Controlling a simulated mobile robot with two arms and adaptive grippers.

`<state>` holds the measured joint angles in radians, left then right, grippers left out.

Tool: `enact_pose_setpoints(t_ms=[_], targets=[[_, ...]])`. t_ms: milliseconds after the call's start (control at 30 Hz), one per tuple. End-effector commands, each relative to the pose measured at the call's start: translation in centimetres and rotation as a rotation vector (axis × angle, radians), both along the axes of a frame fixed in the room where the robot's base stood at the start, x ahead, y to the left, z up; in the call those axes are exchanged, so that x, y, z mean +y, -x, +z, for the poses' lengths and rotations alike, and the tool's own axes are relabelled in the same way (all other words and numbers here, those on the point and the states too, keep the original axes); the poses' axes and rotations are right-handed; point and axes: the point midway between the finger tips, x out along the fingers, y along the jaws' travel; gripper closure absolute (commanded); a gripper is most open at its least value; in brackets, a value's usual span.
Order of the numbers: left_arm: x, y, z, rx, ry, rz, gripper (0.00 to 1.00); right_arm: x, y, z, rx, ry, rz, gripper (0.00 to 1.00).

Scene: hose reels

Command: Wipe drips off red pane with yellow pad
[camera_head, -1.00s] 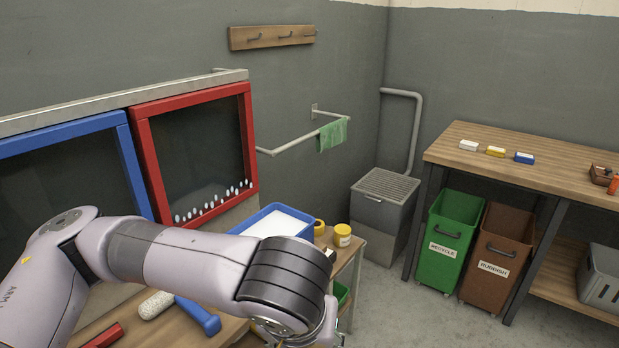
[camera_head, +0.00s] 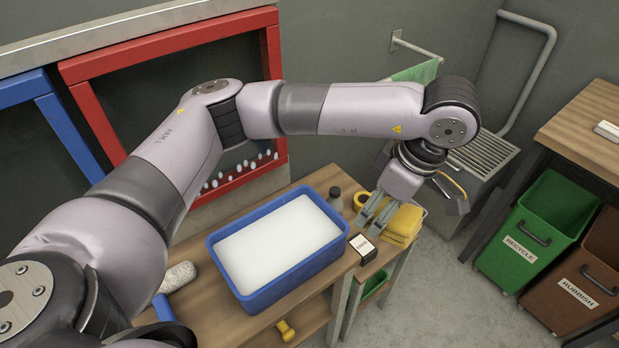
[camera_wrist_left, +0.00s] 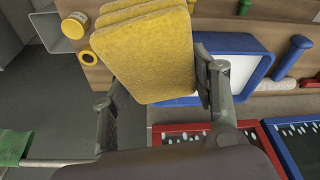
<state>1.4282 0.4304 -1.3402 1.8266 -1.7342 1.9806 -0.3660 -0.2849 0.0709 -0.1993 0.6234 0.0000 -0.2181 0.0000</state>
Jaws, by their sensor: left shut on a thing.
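The red pane (camera_head: 178,44) stands against the wall, its glass dark and largely hidden behind my left arm. White drips (camera_head: 240,168) line its lower edge; the red frame (camera_wrist_left: 190,128) and drips also show in the wrist view. My left gripper (camera_head: 378,212) points down at the right end of the bench and is shut on the yellow pad (camera_head: 404,224). In the wrist view the thick, layered pad (camera_wrist_left: 150,50) sits between the fingers (camera_wrist_left: 165,82). I cannot tell whether it touches the surface below. The right gripper is not in view.
A blue tub (camera_head: 250,296) with white contents stands on the bench, left of the pad. A blue-framed pane (camera_head: 60,135) adjoins the red one.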

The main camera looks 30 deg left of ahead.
Motion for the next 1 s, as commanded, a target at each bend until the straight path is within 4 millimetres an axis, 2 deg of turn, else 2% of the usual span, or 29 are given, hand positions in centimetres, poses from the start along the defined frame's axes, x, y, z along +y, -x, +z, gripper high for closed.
enact_pose_setpoints(t_ms=[33,100,267,433,600,800,1000], targets=[[0.8,-0.6,-0.1,0.01,0.019,0.173,0.72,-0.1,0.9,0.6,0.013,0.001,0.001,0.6],[1.8,-1.4,-0.6,0.007,0.045,0.413,0.72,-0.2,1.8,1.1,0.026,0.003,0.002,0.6],[4.4,-2.9,-1.9,-0.028,0.1,0.955,0.72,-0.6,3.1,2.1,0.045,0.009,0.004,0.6],[7.5,-4.1,-3.4,-0.104,0.142,1.483,0.72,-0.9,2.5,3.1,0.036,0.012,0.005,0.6],[10.8,-4.7,-5.2,-0.207,0.164,1.98,0.72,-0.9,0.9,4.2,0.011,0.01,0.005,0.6],[14.5,-4.8,-7.1,-0.343,0.152,2.474,0.72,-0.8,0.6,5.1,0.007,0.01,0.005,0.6],[16.7,-4.7,-8.3,-0.437,0.126,2.759,0.72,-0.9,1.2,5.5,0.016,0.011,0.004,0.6]])
